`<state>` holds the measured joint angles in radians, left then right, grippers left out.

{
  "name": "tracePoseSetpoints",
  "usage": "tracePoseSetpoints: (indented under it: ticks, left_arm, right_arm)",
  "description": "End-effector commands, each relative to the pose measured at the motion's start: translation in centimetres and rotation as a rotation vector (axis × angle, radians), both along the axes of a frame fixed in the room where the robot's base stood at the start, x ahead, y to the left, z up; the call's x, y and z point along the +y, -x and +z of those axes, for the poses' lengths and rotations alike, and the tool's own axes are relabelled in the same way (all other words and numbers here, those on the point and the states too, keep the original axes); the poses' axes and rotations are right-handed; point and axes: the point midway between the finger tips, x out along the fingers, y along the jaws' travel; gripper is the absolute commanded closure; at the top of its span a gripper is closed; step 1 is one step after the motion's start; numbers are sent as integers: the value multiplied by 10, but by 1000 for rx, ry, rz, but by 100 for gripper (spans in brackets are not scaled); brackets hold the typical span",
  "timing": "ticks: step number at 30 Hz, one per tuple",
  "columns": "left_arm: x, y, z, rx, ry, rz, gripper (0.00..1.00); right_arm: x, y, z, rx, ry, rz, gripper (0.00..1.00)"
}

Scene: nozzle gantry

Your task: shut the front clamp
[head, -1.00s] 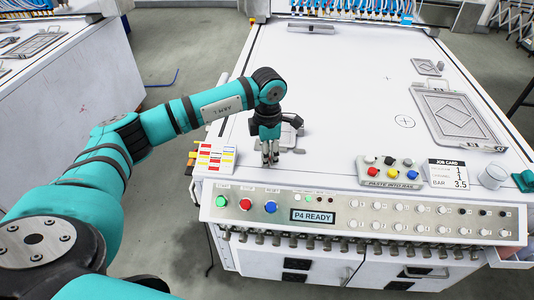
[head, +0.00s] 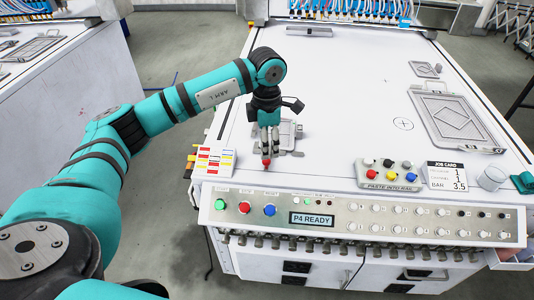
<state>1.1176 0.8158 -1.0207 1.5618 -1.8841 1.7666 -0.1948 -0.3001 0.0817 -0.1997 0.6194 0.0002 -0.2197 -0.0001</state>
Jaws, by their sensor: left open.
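My left gripper (head: 267,151) points down over the near left part of the white table, its fingers open. A red tip (head: 266,162), which looks like the front clamp's handle end, shows just below the fingertips. I cannot tell whether the fingers touch it. The rest of the clamp is hidden behind the fingers, so its position is unclear. A grey fixture plate (head: 291,132) lies flat behind and to the right of the gripper.
A control panel (head: 365,214) with buttons and a "P4 READY" display runs along the front edge. A colored label block (head: 215,160) stands left of the gripper. A knob tray (head: 390,175), job card (head: 447,175) and grey frame (head: 455,118) are at right. The table's middle is clear.

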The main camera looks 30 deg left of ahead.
Motion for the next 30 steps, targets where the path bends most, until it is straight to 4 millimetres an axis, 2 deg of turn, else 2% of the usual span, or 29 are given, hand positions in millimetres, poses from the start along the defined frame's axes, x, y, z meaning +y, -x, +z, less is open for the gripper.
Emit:
tracePoseSetpoints:
  ticks: [1, 6, 12, 30]
  left_arm:
    - [0, -1, 13, -4, 0, 0, 54]
    - [0, -1, 45, -4, 1, 1, 54]
    - [-1, -1, 65, -1, 0, 0, 54]
    - [-2, 0, 66, 0, 6, -2, 54]
  right_arm:
    - [1, 0, 0, 0, -1, 0, 60]
    - [1, 0, 0, -1, -1, 0, 60]
    - [1, 0, 0, -1, -2, 0, 60]
    - [2, 0, 0, -1, -2, 0, 60]
